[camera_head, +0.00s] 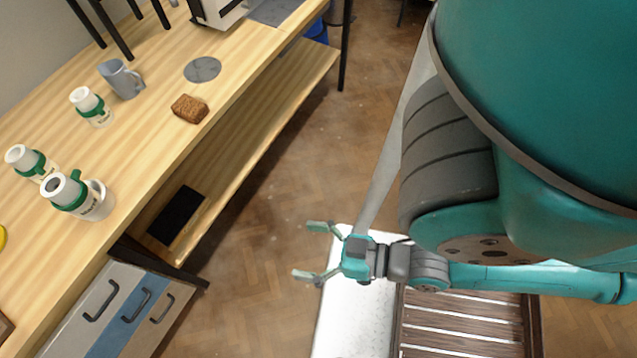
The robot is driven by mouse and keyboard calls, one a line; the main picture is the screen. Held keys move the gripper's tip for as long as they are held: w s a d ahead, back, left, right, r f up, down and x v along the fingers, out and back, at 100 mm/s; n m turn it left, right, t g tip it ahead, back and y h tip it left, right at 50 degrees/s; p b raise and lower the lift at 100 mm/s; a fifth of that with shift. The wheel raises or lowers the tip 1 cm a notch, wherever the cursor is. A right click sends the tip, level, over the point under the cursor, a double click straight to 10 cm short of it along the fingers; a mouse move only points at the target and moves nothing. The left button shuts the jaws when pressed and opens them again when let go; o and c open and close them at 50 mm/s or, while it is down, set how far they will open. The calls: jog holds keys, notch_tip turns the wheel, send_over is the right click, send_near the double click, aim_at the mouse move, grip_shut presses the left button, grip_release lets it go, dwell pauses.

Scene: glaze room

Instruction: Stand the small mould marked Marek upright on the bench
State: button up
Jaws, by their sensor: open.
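Three white moulds with green bands and dark lettering are on the wooden bench (140,150) at the left. One mould (92,107) is near the grey mug, one (32,163) is at the left edge, and a larger-looking one (92,198) is nearest the front edge. The lettering is too small to read surely, so I cannot tell which is marked Marek. I cannot tell surely whether each one stands upright or is tilted. My gripper (304,250) is open and empty, pointing left over the floor, well apart from the bench and the moulds.
A grey mug (122,80), a brown sponge-like block (189,109) and a grey disc (202,70) are on the bench. Below are a shelf with a black flat object (177,215) and a drawer unit (120,310). The bench's front middle is clear.

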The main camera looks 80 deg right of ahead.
jog(key=shift+s+n+g, duration=0.3)
jog(key=shift+s+n, duration=0.4)
jog(key=shift+s, duration=0.05)
jog(key=shift+s+a+r+n, duration=0.1)
jog(key=shift+s+n, duration=0.35)
jog(key=shift+n, duration=0.05)
jog(key=shift+c, duration=1)
